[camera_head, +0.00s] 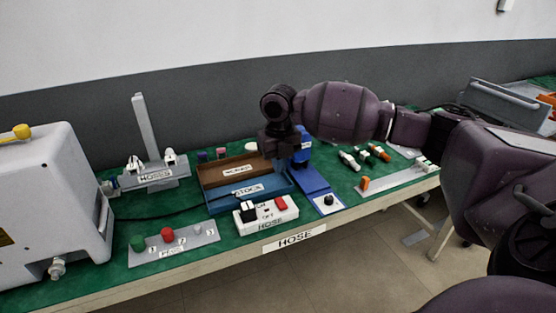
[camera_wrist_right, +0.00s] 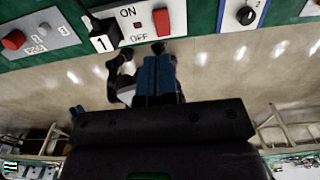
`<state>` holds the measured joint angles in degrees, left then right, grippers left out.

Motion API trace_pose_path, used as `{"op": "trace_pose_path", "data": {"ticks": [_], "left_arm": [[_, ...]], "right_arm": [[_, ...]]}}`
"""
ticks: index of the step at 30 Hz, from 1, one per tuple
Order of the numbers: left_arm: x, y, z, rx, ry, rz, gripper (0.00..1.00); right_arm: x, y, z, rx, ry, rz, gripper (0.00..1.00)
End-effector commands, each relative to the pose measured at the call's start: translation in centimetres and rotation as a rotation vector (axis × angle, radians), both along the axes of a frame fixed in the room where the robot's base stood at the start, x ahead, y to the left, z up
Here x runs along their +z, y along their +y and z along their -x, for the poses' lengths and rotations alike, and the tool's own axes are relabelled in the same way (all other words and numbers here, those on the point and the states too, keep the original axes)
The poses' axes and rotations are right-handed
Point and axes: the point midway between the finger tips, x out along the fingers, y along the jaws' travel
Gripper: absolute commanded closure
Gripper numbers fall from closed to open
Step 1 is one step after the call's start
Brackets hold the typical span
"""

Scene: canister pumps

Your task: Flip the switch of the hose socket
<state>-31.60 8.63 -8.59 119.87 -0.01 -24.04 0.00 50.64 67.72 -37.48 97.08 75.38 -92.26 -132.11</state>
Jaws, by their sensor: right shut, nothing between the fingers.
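The hose socket (camera_head: 262,222) is a white block near the table's front edge, with a HOSE label. Its red switch (camera_head: 281,203) is at its right end, and a black plug (camera_head: 248,211) sits in its left part. In the right wrist view the red switch (camera_wrist_right: 161,21) shows beside ON and OFF lettering, with the black plug (camera_wrist_right: 101,37) to its left. My right gripper (camera_head: 277,157) is shut and empty, above and behind the socket. In the wrist view its fingertips (camera_wrist_right: 157,48) appear just below the switch, apparently apart from it. My left gripper is out of view.
Brown and blue trays (camera_head: 243,198) lie behind the socket. A blue stand with a dial (camera_head: 328,202) is to its right. A grey panel with coloured knobs (camera_head: 173,243) is to its left, beyond it a white machine (camera_head: 50,200). The table edge is close in front.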

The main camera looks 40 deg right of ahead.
Motion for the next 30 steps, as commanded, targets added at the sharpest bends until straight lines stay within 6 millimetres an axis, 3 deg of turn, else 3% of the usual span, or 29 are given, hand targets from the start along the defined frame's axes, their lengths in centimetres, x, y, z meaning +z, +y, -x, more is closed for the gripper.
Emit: {"op": "trace_pose_path", "data": {"ticks": [3,15,21,30], "left_arm": [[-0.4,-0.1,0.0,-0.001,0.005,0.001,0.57],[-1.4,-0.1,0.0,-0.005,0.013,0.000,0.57],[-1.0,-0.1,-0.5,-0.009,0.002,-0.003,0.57],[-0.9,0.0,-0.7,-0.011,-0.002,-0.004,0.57]], "right_arm": [[-2.7,0.0,0.0,0.000,0.007,-0.002,1.00],[-8.8,0.0,0.0,-0.001,0.006,0.000,1.00],[-9.9,0.0,0.0,0.000,0.001,0.001,1.00],[-10.0,0.0,-0.1,0.000,0.000,0.000,1.00]]}}
